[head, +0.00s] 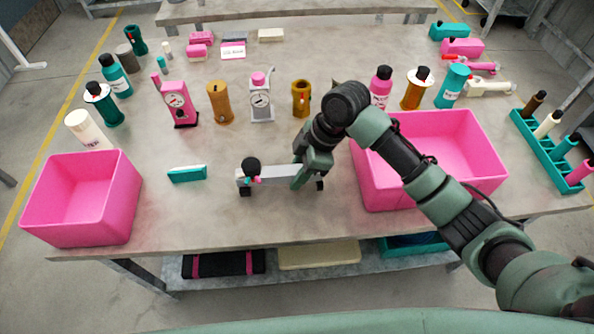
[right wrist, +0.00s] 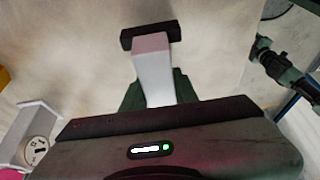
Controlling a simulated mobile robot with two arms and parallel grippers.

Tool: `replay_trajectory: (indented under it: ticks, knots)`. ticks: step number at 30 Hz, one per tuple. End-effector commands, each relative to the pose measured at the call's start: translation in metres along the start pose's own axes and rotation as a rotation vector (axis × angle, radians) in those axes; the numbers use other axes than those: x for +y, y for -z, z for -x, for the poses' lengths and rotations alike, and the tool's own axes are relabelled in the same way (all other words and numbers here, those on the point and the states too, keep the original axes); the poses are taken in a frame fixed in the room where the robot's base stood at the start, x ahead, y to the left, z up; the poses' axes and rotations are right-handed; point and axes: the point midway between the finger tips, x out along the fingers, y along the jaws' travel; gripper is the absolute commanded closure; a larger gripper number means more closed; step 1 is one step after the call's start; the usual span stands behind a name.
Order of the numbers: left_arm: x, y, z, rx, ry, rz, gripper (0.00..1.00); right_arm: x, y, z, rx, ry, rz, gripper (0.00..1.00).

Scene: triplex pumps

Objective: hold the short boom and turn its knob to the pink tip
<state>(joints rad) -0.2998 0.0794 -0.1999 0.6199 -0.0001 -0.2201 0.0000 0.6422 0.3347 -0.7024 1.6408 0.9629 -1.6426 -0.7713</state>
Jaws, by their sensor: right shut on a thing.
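The short boom (head: 275,173) is a light grey bar lying level on black feet near the front middle of the table. Its black knob (head: 251,165) is at the left end. Small pink and teal tips show just below the knob; I cannot tell which one it points at. My right gripper (head: 307,171) is shut on the boom near its right end. In the right wrist view, the boom (right wrist: 153,72) runs up from the gripper to a black foot (right wrist: 151,35). The fingertips are mostly hidden there. My left gripper is not in view.
A teal and white block (head: 187,174) lies left of the boom. Pink bins stand at the left (head: 82,200) and right (head: 460,150), the right one beneath my arm. Behind are pumps, including a grey one with a gauge (head: 261,103), and several bottles.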

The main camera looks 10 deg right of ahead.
Motion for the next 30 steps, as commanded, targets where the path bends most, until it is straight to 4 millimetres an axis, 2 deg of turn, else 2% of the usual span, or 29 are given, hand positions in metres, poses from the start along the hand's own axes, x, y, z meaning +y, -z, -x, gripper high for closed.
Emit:
replay_trajectory:
  ticks: [22, 30]
  knots:
    - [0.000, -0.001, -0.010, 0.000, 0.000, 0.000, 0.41, 0.000, -0.008, -0.021, 0.001, -0.001, 0.001, 1.00]
    - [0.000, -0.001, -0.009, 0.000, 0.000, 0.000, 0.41, 0.000, -0.008, -0.020, 0.001, -0.001, 0.001, 1.00]
